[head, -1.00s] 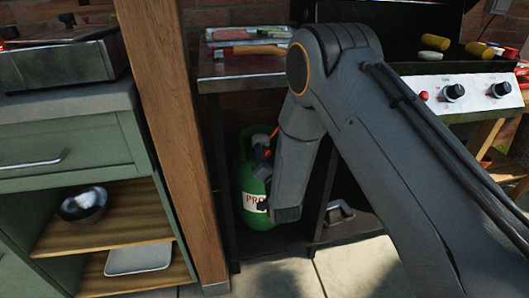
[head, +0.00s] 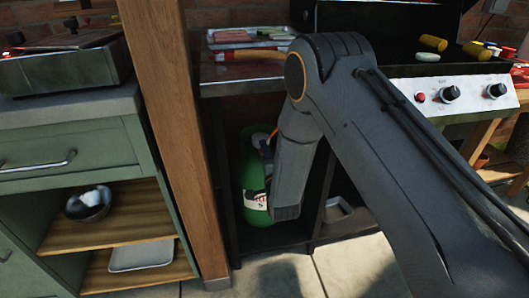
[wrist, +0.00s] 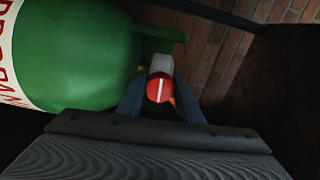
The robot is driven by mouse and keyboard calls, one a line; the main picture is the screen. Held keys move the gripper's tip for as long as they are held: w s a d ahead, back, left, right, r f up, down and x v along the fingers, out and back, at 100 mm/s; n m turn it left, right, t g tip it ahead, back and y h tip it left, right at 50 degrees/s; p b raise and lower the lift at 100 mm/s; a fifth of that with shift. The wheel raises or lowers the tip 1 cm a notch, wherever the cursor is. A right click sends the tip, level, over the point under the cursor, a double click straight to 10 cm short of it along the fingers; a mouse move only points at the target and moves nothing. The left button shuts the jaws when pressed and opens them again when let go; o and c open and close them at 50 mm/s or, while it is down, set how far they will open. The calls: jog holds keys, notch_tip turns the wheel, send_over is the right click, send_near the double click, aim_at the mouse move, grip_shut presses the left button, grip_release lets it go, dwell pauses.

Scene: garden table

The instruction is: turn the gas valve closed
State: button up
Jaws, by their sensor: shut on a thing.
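The green gas bottle (head: 250,178) stands in the open bay under the side shelf, partly hidden behind my arm. In the wrist view the bottle (wrist: 75,55) fills the upper left, its white label with red letters at the edge. The valve is a red round knob (wrist: 159,88) with a white stripe, which runs nearly upright in that picture. My gripper (wrist: 161,100) is shut on the knob, one finger on each side. In the head view my arm hides the knob, and the fingers are hard to make out.
A wooden post (head: 172,130) stands just left of the bay. The bay's dark side panel (head: 318,195) is close on the right. A grill (head: 455,90) stands right, a green cabinet (head: 75,150) left.

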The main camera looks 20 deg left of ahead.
jog(key=shift+m, duration=0.3)
jog(key=o, duration=1)
jog(key=p+v, duration=0.1)
jog(key=v, duration=0.7)
